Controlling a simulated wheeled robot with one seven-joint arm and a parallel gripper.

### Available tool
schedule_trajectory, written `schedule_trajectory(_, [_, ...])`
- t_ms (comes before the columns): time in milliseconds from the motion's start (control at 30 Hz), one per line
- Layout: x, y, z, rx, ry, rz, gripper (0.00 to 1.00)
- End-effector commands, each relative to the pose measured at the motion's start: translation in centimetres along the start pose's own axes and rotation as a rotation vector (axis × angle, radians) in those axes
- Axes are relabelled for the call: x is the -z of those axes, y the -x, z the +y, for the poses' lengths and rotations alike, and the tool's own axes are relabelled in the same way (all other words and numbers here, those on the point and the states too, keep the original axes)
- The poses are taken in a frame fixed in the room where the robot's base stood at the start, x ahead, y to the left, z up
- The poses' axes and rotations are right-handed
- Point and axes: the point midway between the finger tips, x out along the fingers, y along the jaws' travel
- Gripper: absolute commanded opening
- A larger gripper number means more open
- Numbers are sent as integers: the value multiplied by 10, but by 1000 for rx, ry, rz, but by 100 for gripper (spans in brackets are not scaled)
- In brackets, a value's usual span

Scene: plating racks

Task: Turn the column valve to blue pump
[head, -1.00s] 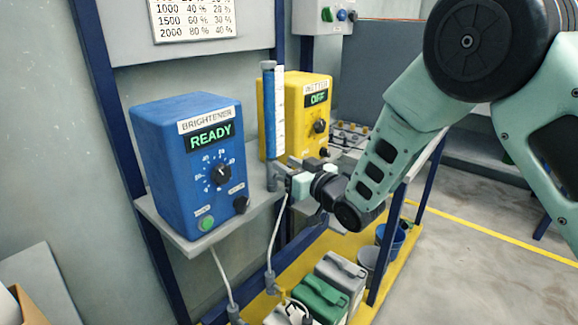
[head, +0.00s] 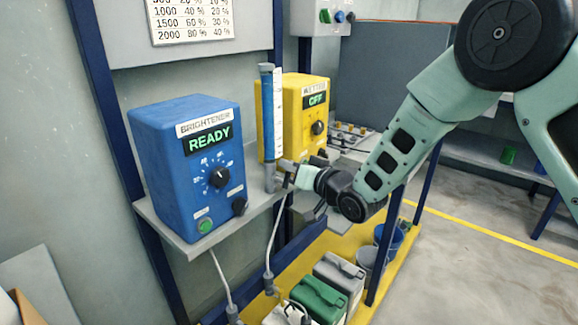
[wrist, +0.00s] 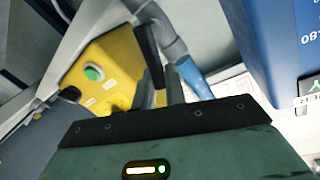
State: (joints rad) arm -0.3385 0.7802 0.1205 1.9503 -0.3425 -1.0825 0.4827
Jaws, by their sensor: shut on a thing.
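The blue pump (head: 165,160), labelled BRIGHTENER and reading READY, stands on the shelf. The yellow pump (head: 298,95) behind it reads OFF. Between them stands the upright column (head: 268,115), blue with a white scale. The grey column valve (head: 269,182) is at its foot, partly hidden by my gripper (head: 287,172). My gripper is shut on the valve's handle, which is mostly hidden between the fingers. In the wrist view the dark fingers (wrist: 164,80) lie against the grey valve fitting (wrist: 163,30). The handle's exact direction cannot be told.
The grey shelf (head: 228,226) carries the pumps and the column. Pale hoses (head: 274,240) hang below it. Green and grey canisters (head: 320,298) and buckets stand on the yellow platform underneath. A blue frame post (head: 105,110) rises at left. Open floor lies at right.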

Motion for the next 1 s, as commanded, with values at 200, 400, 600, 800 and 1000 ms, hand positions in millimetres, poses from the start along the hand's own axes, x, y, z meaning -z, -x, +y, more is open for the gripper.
schedule_trajectory(200, [2,-1,12,-7,-205,-36,0])
schedule_trajectory(400, [0,-2,19,-8,-380,-69,0])
schedule_trajectory(600, [-3,-4,25,-10,-520,-96,0])
schedule_trajectory(800, [-6,-5,29,-10,-613,-115,0])
schedule_trajectory(1000, [-8,-5,30,-8,-660,-124,0])
